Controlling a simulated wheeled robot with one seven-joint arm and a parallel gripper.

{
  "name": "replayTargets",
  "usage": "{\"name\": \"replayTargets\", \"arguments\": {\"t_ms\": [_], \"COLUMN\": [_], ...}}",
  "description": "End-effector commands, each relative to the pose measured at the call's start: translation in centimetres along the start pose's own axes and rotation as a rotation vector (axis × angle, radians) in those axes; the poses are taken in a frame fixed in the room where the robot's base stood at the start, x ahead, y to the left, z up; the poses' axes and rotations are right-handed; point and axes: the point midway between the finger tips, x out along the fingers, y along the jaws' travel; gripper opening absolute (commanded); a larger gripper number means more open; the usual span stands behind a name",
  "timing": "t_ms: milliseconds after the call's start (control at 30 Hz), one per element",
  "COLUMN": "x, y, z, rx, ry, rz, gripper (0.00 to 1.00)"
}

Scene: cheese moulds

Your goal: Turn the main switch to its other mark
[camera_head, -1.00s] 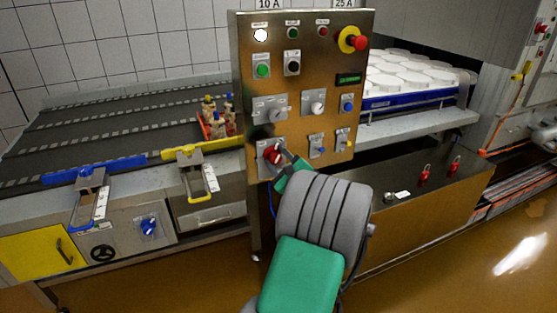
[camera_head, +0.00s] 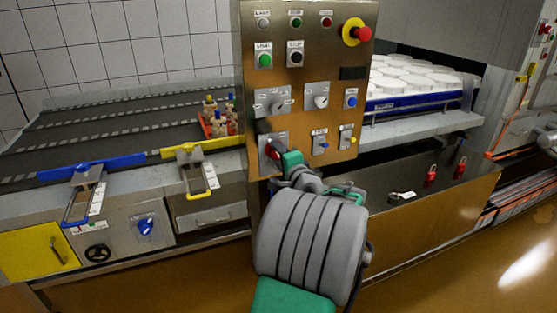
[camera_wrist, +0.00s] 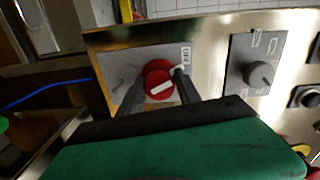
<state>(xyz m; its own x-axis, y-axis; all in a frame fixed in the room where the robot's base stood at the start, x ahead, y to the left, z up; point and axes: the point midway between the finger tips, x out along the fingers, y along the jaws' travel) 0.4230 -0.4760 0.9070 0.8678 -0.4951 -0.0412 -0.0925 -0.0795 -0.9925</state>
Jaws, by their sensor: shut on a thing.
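The main switch is a red round knob (camera_wrist: 158,80) on a grey plate (camera_wrist: 122,82) at the lower left of the control panel. In the wrist view a white bar on the knob lies nearly level, tilted slightly up to the right. A small label (camera_wrist: 186,56) stands on the plate above and right of it; its wording is hard to read. My gripper (camera_wrist: 160,88) is shut on the knob, one dark finger at each side. In the head view my gripper (camera_head: 281,156) partly covers the red knob (camera_head: 267,151).
The panel (camera_head: 350,100) carries a red emergency button (camera_head: 363,34), a dark display (camera_head: 353,73) and other knobs close by. A grey rotary switch (camera_wrist: 258,74) sits right of the main switch. A conveyor (camera_head: 120,125) lies left, a blue tray with white moulds (camera_head: 410,101) right.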

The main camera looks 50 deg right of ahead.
Motion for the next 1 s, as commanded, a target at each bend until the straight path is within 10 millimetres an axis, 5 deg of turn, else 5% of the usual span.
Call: {"name": "replayTargets", "arguments": {"t_ms": [33, 500, 1000], "x": [0.04, 0.04, 0.03], "y": [1.41, 0.92, 0.42], "z": [0.42, 0.11, -0.09], "rx": [-0.033, -0.32, -0.37], "ry": [-0.005, 0.01, 0.016], "rz": [0.016, 0.02, 0.017], "gripper": [0.0, 0.0, 0.0]}}
